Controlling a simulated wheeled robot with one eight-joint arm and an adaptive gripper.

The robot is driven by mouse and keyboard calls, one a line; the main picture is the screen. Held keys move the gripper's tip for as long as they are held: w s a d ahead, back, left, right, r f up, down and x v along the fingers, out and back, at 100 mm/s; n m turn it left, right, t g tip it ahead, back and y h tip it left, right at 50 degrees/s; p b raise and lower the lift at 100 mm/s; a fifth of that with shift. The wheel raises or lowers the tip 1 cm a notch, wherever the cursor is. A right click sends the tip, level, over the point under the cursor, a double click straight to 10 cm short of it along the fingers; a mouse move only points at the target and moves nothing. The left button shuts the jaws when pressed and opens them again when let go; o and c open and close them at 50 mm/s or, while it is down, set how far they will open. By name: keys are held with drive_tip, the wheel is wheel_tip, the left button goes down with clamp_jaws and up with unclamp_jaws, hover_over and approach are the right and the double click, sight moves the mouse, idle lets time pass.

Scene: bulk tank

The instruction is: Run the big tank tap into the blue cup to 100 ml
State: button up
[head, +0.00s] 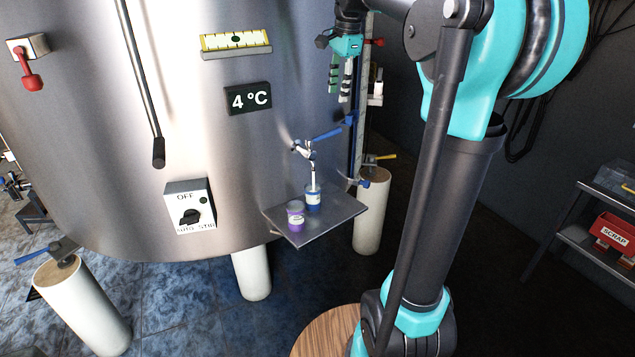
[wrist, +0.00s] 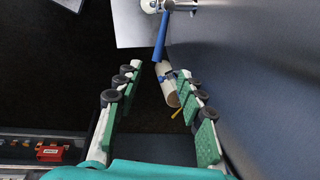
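The tank tap (head: 304,150) sticks out of the steel tank wall, with its blue lever (head: 327,133) pointing out to the right. A thin white stream (head: 313,173) shows between the spout and the blue cup (head: 312,200), which stands upright under it. The cup's fill level is too small to read. My gripper (head: 340,95) hangs above and to the right of the tap, apart from it. In the wrist view my gripper (wrist: 159,78) is open and empty, with the blue lever (wrist: 161,38) beyond its fingertips.
A purple cup (head: 295,217) stands left of the blue cup on the metal shelf (head: 330,222). A red scrap bin (head: 613,232) is far right.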

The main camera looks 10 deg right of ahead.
sight(330, 134)
drive_tip(key=f, duration=0.4)
drive_tip(key=w+f, duration=0.1)
drive_tip(key=f, duration=0.3)
drive_tip(key=w+a+f, duration=0.1)
drive_tip(key=f, duration=0.4)
drive_tip(key=shift+w+f, duration=0.1)
drive_tip(key=shift+w, duration=0.05)
clamp_jaws()
idle(0.3)
